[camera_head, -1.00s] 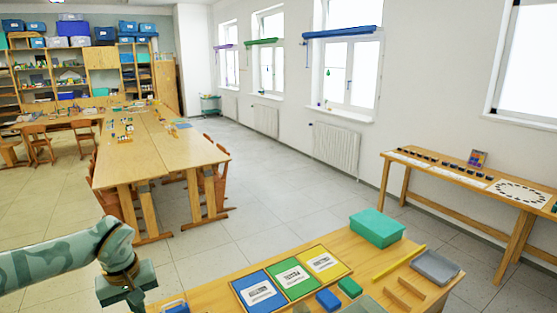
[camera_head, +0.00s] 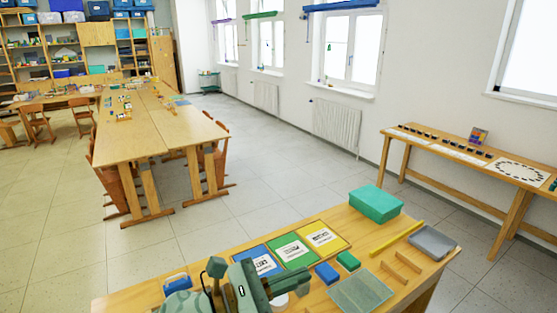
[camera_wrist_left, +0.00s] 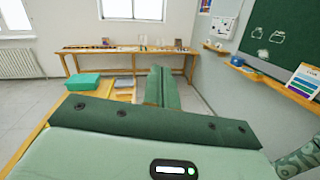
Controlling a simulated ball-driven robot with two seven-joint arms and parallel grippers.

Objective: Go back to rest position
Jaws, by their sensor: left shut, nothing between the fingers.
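My left gripper (camera_head: 298,279) is over the near wooden table at the bottom of the head view, its fingers pointing right. It is shut and empty. In the left wrist view its two green fingers (camera_wrist_left: 162,88) lie close together, pointing at the far wall. It covers part of the near table and the lower edge of the blue card. My right gripper is not in view.
The near table (camera_head: 125,303) holds a coloured card board (camera_head: 322,237), a green box (camera_head: 376,204), a grey tray (camera_head: 432,242), a translucent sheet (camera_head: 361,292) and small blocks. A side table (camera_head: 395,152) stands by the wall. The floor between is clear.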

